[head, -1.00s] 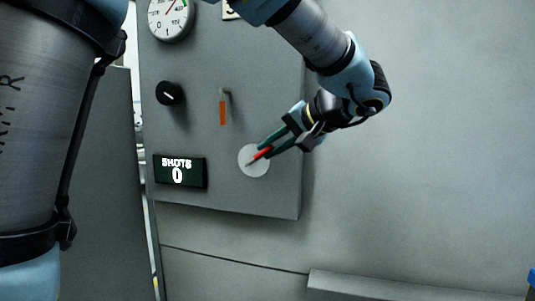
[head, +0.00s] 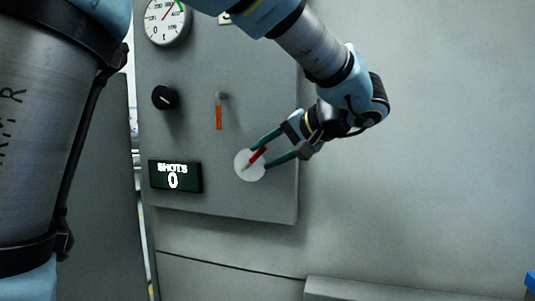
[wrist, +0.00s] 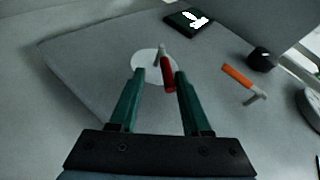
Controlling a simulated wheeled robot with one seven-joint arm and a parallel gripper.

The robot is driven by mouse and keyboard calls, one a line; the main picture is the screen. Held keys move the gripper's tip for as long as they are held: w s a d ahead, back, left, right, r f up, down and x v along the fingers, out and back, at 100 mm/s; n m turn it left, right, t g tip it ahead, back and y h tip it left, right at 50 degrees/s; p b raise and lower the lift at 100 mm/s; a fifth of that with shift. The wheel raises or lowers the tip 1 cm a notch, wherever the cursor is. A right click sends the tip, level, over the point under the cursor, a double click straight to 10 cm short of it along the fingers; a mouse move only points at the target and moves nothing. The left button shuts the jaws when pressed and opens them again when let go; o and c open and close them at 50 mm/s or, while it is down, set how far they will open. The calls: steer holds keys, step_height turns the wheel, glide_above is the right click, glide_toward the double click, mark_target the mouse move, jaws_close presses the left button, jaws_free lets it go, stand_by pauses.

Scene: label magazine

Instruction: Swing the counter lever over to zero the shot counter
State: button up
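The counter lever is a red handle (head: 257,155) on a pale round plate (head: 243,168) low on the grey panel. It slants up and to the right in the head view. It also shows in the wrist view (wrist: 168,75). My gripper (head: 262,153) is open, its two green fingers on either side of the red lever with gaps; in the wrist view the lever stands nearer the right finger.
An orange-handled lever (head: 219,118) hangs down on the panel above the plate. A black knob (head: 165,98) and a round dial gauge (head: 166,20) are at the panel's left. The wall right of the panel is bare, with a ledge (head: 400,290) below.

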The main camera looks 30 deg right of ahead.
steer(key=v, duration=1)
steer(key=shift+s+r, duration=0.15)
steer(key=shift+s, duration=0.25)
steer(key=shift+d, duration=0.1)
steer(key=w+a+f+g, duration=0.4)
steer(key=w+a+f, duration=0.1)
steer(key=a+f, duration=0.3)
steer(key=w+a+f+g, duration=0.3)
steer(key=w+a+f, duration=0.3)
steer(key=a+f, duration=0.3)
steer(key=s+a+f+n+g+h, duration=0.15)
steer(key=a+f+n, duration=0.25)
steer(key=a+f, duration=0.45)
steer(key=s+a+f+n+g+h, duration=0.1)
steer(key=a+f+n+h, duration=0.3)
steer(key=a, duration=0.8)
step_height(320, 180, up, 15)
steer(key=p, duration=1.5)
steer(key=shift+f+y+p, duration=0.25)
steer(key=shift+y+p, duration=0.05)
steer(key=shift+y, duration=0.05)
